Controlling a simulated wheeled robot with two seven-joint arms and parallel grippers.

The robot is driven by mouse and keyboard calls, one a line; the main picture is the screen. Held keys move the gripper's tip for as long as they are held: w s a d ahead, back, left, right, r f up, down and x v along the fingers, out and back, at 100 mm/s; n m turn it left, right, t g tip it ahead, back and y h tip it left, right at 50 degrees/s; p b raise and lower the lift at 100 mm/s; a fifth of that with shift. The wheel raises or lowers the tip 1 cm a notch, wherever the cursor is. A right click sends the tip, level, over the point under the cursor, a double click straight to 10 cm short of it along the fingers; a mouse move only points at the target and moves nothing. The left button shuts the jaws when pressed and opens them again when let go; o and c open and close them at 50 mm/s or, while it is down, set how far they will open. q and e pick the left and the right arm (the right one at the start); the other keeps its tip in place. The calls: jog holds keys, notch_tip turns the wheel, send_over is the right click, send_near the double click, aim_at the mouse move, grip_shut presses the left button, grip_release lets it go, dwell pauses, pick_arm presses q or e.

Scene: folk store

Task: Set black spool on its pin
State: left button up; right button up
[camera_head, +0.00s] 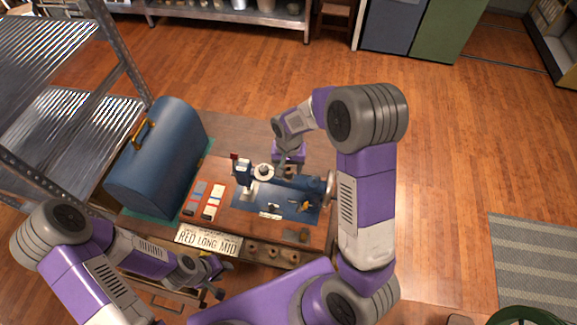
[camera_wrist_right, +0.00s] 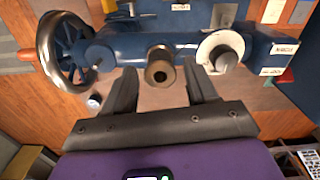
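The blue sewing machine (camera_head: 312,186) stands on the wooden table, and its top shows in the right wrist view (camera_wrist_right: 120,48). A dark brown cylinder (camera_wrist_right: 158,74) with a dark hole in its end stands on the machine's top edge. I cannot tell whether it is the black spool. My left gripper (camera_head: 224,280) is open, low beyond the table's front edge.
A blue domed case (camera_head: 160,160) with a brass handle stands on the table's left. A sign reading RED LONG MID (camera_head: 208,240) and a wooden rack (camera_head: 262,258) line the front edge. Coloured strips (camera_head: 203,202) lie left of the machine. Metal shelving (camera_head: 75,90) stands at far left.

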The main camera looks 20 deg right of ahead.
jog(key=shift+o, duration=0.5)
jog(key=shift+r, duration=0.1)
notch_tip(320, 180, up, 7)
jog(key=shift+r, duration=0.2)
jog(key=shift+s+f, duration=0.1)
dwell(0.4)
